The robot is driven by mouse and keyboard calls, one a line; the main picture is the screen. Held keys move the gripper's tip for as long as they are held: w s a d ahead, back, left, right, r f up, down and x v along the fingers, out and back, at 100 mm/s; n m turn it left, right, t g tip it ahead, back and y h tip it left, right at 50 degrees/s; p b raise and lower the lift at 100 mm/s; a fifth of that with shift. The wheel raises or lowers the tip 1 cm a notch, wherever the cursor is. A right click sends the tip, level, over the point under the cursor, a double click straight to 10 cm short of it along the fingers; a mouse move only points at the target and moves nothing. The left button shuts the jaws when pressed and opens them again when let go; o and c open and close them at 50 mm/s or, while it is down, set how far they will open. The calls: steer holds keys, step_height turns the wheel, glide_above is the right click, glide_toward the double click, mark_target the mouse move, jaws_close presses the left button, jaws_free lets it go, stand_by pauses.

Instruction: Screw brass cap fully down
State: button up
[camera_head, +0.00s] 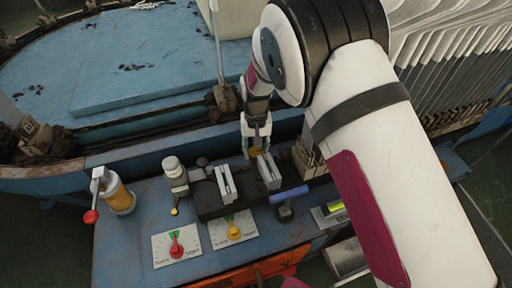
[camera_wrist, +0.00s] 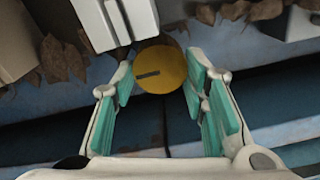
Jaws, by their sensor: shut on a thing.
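The brass cap (camera_wrist: 160,68) is a round gold disc with a dark slot across part of its face in the wrist view. My gripper (camera_wrist: 160,84) has its two teal-padded fingers on either side of the cap and is shut on it. In the head view my gripper (camera_head: 257,147) points down behind the right-hand pale block of the black fixture, and a bit of the brass cap (camera_head: 257,152) shows between the fingers. What lies under the cap is hidden, so its seating cannot be told.
The black fixture has two pale upright blocks (camera_head: 226,184) close to my gripper. A blue-handled lever (camera_head: 288,194), a red dial (camera_head: 177,247), a yellow dial (camera_head: 234,231) and an amber cylinder (camera_head: 119,199) stand on the blue bench. Dry brown leaf-like scraps (camera_wrist: 62,58) lie near the cap.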

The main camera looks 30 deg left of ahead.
mark_target(256, 150)
steer(key=o, duration=1.2)
steer(key=shift+c, duration=0.2)
step_height(256, 150, up, 12)
